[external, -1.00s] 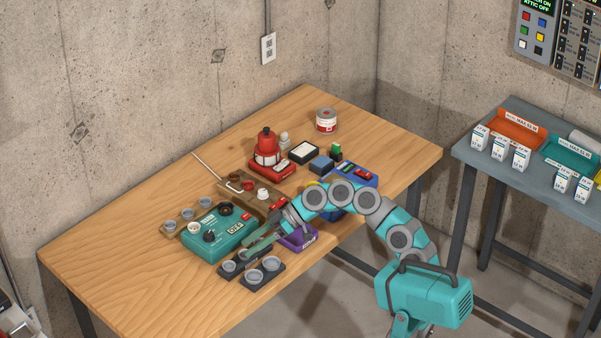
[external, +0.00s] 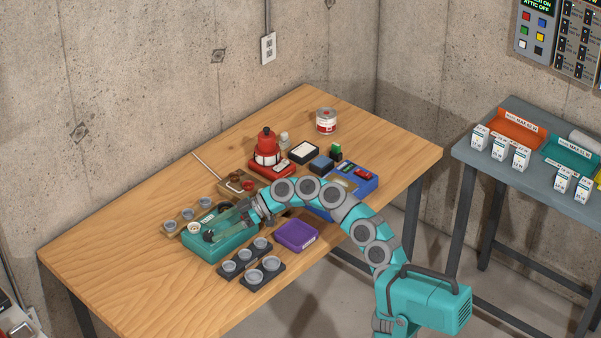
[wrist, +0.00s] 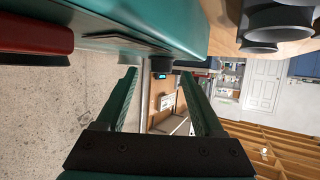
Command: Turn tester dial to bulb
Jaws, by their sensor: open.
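The teal tester box (external: 201,253) sits near the front left of the wooden table. Its dark dial (external: 208,236) shows by the fingertips of my gripper (external: 216,232). I cannot tell whether the fingers touch the dial or stand around it, nor where it points. A pale round socket (external: 194,228) is on the tester's left side. In the wrist view my gripper (wrist: 160,90) has its two teal fingers apart with nothing seen between them up close. A large teal surface, probably the tester (wrist: 160,20), crosses the top there; the dial is not clearly seen.
Dark cup trays (external: 262,272) and a purple tray (external: 296,235) lie right of the tester. A red stand (external: 272,168) and blue box (external: 357,178) stand farther back. The table's left front is clear.

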